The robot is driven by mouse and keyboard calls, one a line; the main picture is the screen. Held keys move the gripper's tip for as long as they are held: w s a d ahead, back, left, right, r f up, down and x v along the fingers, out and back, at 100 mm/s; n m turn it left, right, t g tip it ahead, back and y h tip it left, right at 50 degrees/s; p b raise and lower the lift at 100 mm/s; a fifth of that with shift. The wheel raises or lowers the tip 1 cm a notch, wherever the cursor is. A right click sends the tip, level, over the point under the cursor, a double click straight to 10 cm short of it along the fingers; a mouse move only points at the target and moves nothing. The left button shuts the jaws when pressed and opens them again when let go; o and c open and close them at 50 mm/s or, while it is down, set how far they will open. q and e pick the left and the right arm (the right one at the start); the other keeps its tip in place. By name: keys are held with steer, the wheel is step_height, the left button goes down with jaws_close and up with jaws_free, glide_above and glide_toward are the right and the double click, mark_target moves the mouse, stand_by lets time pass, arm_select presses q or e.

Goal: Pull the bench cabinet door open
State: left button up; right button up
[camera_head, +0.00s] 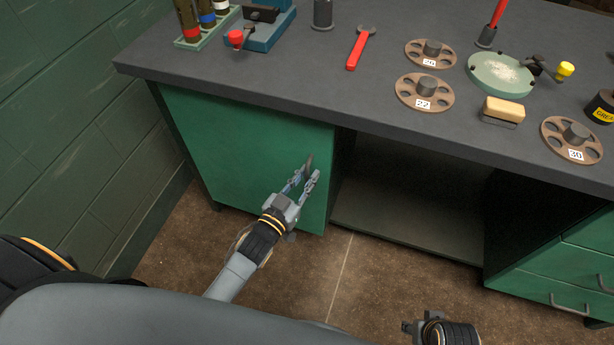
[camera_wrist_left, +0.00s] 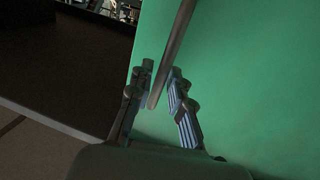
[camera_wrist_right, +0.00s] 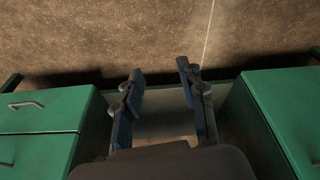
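The green bench cabinet door (camera_head: 240,150) is at the left under the bench top and looks closed. Its bar handle (camera_head: 308,166) is near the door's right edge; it also shows in the left wrist view (camera_wrist_left: 172,52). My left gripper (camera_head: 308,178) is at the handle, in front of the door. In the left wrist view its open fingers (camera_wrist_left: 158,88) stand on either side of the handle's end, with a gap visible. Whether a finger touches the handle I cannot tell. My right gripper is open and empty in the right wrist view (camera_wrist_right: 162,85), away from the door.
The dark bench top (camera_head: 300,85) carries a red wrench (camera_head: 360,48), numbered discs (camera_head: 425,92), a green dish (camera_head: 501,73) and a brush (camera_head: 503,111). An open bay (camera_head: 410,200) is right of the door, then green drawers (camera_head: 570,270). A green wall (camera_head: 80,130) is at left.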

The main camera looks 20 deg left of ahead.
arm_select(q)
steer(key=shift+w, duration=0.2)
jaws_close()
steer(key=shift+s, duration=0.15)
